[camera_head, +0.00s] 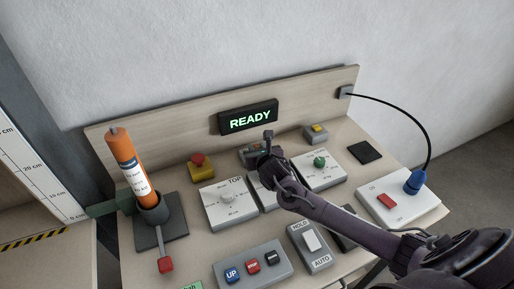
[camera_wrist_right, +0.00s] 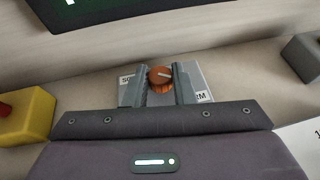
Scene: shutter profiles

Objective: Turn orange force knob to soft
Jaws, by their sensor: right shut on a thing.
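The orange force knob (camera_wrist_right: 160,77) sits on a small grey plate (camera_wrist_right: 201,78) at the foot of the back panel. A white pointer line shows on the knob's face. The plate's labels are partly hidden: "SO" shows at the left and "RM" at the right. My right gripper (camera_wrist_right: 161,84) has its two fingers on either side of the knob, shut on it. In the head view, my right gripper (camera_head: 267,143) reaches over the grey plate (camera_head: 249,155) below the READY display and hides the knob. My left gripper is not in view.
A yellow box with a red button (camera_head: 200,168) stands left of the plate, and a yellow-topped grey box (camera_head: 315,133) right. White dial panels, including TOP (camera_head: 228,205) and one with a green knob (camera_head: 320,164), lie in front. The READY display (camera_head: 248,118) is behind.

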